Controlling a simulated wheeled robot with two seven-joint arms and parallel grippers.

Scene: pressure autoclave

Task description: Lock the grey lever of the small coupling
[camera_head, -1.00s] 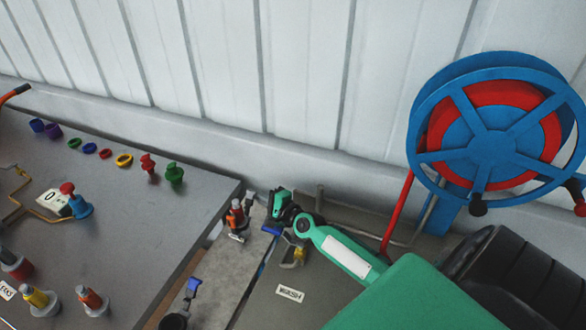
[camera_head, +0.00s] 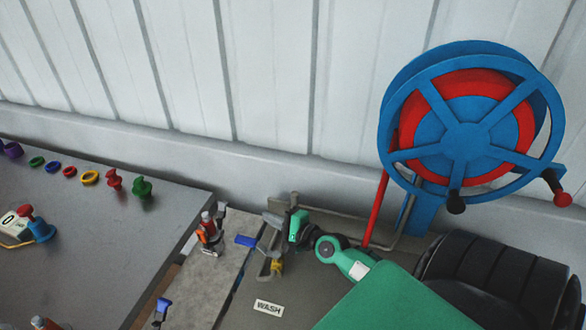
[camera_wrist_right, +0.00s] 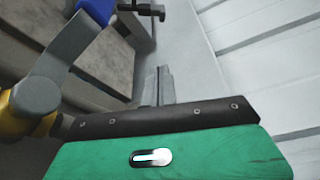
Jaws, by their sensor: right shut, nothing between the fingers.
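A small orange and grey coupling (camera_head: 207,230) stands upright on the light plate in the head view. Grey metal pieces show at its top and base; whether its grey lever is open or locked I cannot tell. My right gripper (camera_head: 275,219) is to the right of this coupling, apart from it, shut and empty. In the right wrist view its closed fingers (camera_wrist_right: 160,85) extend beyond the green housing, with nothing between them. My left gripper is not in view.
A WASH label (camera_head: 268,308) lies in front. A blue and red hose reel (camera_head: 468,141) stands right. Rings and plugs are on the left table (camera_head: 110,235).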

